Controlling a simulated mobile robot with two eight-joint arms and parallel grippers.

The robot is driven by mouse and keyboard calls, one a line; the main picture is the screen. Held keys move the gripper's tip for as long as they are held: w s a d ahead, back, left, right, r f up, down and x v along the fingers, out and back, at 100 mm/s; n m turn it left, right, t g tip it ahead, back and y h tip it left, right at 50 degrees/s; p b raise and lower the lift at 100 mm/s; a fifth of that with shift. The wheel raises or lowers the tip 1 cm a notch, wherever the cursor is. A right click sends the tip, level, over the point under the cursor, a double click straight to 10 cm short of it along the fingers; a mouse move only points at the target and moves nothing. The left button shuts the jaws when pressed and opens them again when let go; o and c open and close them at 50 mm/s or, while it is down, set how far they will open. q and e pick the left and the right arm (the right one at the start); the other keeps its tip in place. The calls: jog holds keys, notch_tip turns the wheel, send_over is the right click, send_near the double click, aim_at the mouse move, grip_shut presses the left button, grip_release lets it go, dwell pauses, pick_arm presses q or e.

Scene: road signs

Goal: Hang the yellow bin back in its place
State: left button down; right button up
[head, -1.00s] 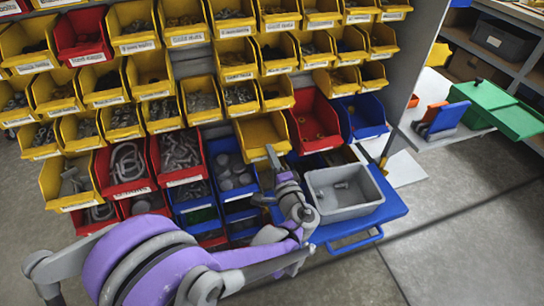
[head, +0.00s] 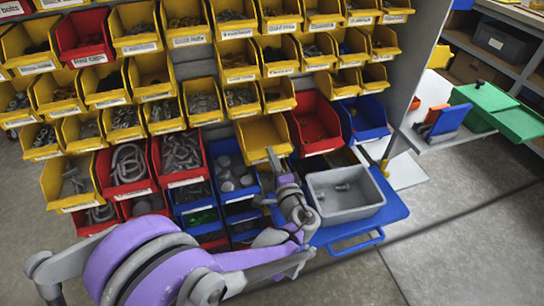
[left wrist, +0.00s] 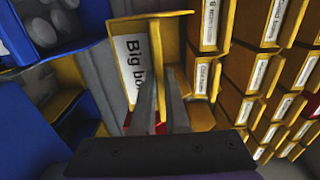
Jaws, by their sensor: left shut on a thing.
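The yellow bin (head: 258,133) is at the rack, in the lower row just left of a red bin. It looks empty and its open top faces up and outward. My left gripper (head: 271,156) is shut on its front edge from below. In the left wrist view, the bin's front (left wrist: 150,28) has a white label with "Big bo..." partly covered by the fingers of my left gripper (left wrist: 160,105). The bin's back is hidden, so I cannot tell if it touches the rack panel. My right gripper is not in view.
The rack (head: 190,66) holds several rows of yellow, red and blue bins close around. A grey tub (head: 345,209) with metal parts stands on a blue cart (head: 388,210) at the right of my gripper. The floor at lower right is clear.

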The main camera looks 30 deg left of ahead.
pick_arm(q)
jog(key=shift+f+b, duration=0.55)
jog(key=shift+f, duration=0.35)
jog(key=c, duration=0.8)
grip_release()
jog(key=shift+c, duration=0.2)
jog(key=p+v, duration=0.1)
jog(key=v, duration=0.9)
jog(key=shift+s+d, duration=0.25)
jog(key=shift+s, duration=0.05)
